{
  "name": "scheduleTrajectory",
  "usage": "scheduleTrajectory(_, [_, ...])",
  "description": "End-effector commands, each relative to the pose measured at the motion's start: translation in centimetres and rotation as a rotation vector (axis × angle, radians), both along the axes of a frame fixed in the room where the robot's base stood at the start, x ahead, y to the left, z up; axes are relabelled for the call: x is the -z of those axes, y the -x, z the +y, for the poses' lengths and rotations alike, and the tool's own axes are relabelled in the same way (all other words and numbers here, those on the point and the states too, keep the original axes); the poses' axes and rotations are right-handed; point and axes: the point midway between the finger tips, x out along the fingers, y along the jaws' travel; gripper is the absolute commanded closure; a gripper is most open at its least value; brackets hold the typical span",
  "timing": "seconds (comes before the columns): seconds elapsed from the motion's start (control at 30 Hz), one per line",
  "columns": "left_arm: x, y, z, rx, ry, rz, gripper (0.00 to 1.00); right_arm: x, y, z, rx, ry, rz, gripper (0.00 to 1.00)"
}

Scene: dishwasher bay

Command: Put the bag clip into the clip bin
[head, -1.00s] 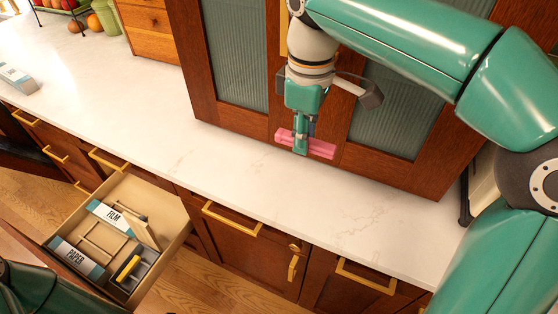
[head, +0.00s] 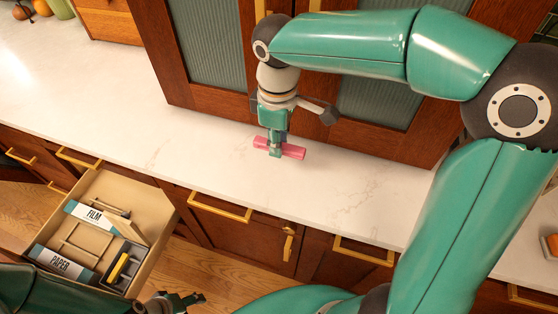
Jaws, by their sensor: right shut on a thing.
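The pink bag clip (head: 292,152) is held crosswise in my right gripper (head: 275,150), which is shut on it above the counter, in front of the cabinet doors. Part of the clip is hidden behind the fingers. A small dark grey bin (head: 134,283) with a yellow piece (head: 118,269) in it is in the open drawer (head: 163,217) at the lower left. No clip label can be read on it. My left gripper (head: 190,299) shows at the bottom edge, below and right of the drawer. Its jaws are too small and dark to judge.
The drawer also holds a FILM box (head: 93,214), a PAPER box (head: 62,265) and wooden dividers. The white counter (head: 130,120) is clear in the middle. Tall wooden cabinet doors (head: 160,55) stand behind the clip. An orange and grey item (head: 551,243) lies at the far right.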

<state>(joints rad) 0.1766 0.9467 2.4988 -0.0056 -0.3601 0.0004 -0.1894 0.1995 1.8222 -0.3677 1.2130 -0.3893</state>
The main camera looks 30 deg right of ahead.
Motion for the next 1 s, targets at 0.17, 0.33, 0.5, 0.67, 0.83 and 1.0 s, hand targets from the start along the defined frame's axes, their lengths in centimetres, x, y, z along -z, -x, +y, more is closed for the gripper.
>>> scheduleTrajectory(0.17, [0.1,0.0,0.0,0.0,0.0,0.0,0.46,2.7,0.0,0.1,-0.002,0.001,0.002,1.0])
scheduleTrajectory(0.33, [0.1,0.0,0.0,0.0,0.0,0.0,0.46,3.7,-0.1,0.1,-0.002,0.001,0.001,1.0])
scheduleTrajectory(0.5, [0.2,0.0,0.0,0.0,0.0,0.0,0.46,6.2,0.0,0.1,-0.004,0.001,0.003,1.0])
scheduleTrajectory(0.67, [0.2,0.0,0.0,0.0,0.0,0.0,0.46,7.4,-0.1,0.2,-0.004,0.0,0.001,1.0])
scheduleTrajectory(0.83, [0.2,0.0,0.0,0.0,0.0,0.0,0.46,7.3,-0.1,0.2,-0.004,-0.001,-0.001,1.0])
scheduleTrajectory(1.0, [0.4,0.0,0.0,0.0,0.0,0.0,0.46,7.6,-0.1,0.2,-0.005,0.0,-0.001,0.76])
